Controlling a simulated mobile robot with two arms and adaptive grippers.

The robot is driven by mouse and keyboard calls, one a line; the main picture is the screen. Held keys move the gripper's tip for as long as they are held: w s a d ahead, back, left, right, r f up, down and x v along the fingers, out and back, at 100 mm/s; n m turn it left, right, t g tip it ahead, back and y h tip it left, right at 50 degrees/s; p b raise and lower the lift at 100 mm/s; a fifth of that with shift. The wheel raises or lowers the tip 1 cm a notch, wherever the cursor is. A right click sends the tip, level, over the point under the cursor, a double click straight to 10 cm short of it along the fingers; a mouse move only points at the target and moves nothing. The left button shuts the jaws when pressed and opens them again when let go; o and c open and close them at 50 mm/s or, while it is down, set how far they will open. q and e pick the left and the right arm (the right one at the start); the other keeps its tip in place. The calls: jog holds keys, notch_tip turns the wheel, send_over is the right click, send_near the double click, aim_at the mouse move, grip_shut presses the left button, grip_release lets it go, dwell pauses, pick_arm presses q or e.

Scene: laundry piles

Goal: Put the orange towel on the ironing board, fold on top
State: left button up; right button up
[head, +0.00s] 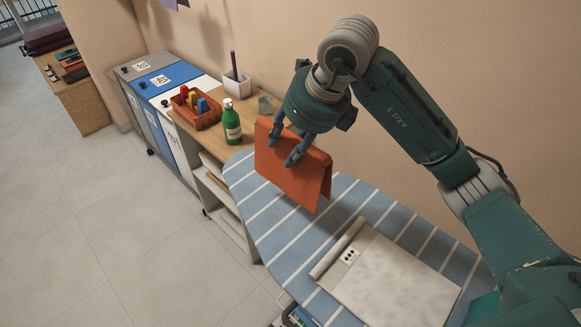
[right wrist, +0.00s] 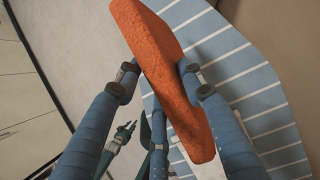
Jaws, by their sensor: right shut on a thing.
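The orange towel (head: 290,178) is folded, with its fold at the top and its two halves hanging down slightly apart. My right gripper (head: 284,148) is shut on it near the fold. In the right wrist view the fingers (right wrist: 160,76) press on both sides of the towel (right wrist: 165,60). The towel is over the far left part of the blue striped ironing board (head: 262,213); I cannot tell whether its lower edge touches the board. My left gripper (right wrist: 125,131) shows small in the right wrist view, too small to read its jaws.
A pale folded cloth (head: 395,285) with a dotted tag lies on the board's near part. Beyond the board, a wooden top holds a green bottle (head: 231,122), a basket (head: 196,107) and a pen cup (head: 237,84). A wall (head: 460,60) runs along the right.

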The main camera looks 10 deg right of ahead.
notch_tip(320, 180, down, 8)
jog(key=p, duration=0.1)
jog(key=shift+f, duration=0.25)
jog(key=o, duration=1.2)
jog(key=b+v, duration=0.1)
jog(key=v, duration=1.1)
jog(key=shift+s+b, duration=0.1)
jog(key=shift+b, duration=0.25)
jog(key=shift+f, duration=0.1)
